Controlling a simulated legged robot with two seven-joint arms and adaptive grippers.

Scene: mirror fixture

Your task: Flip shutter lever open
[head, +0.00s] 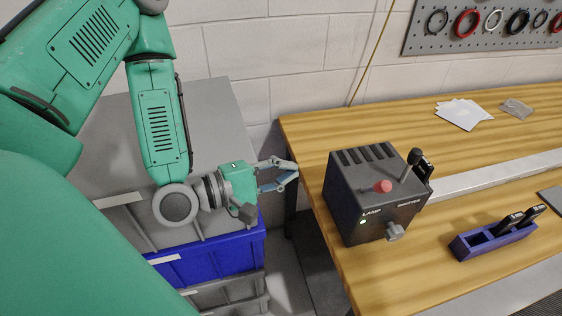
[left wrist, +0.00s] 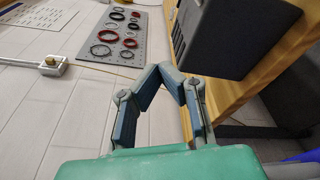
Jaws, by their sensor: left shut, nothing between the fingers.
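A dark grey lamp box (head: 351,192) stands on the wooden bench near its left end. A lever with a black knob (head: 413,158) sticks up from the right of its top, above a front label that seems to read SHUTTER; I take it for the shutter lever.
A blue holder (head: 468,247) with black-handled tools stands right of the box. A metal rail (head: 490,174) and papers (head: 463,113) lie on the bench (head: 310,132). A pegboard with rings (head: 480,38) hangs behind. Grey and blue crates (head: 215,256) stand below my left arm.

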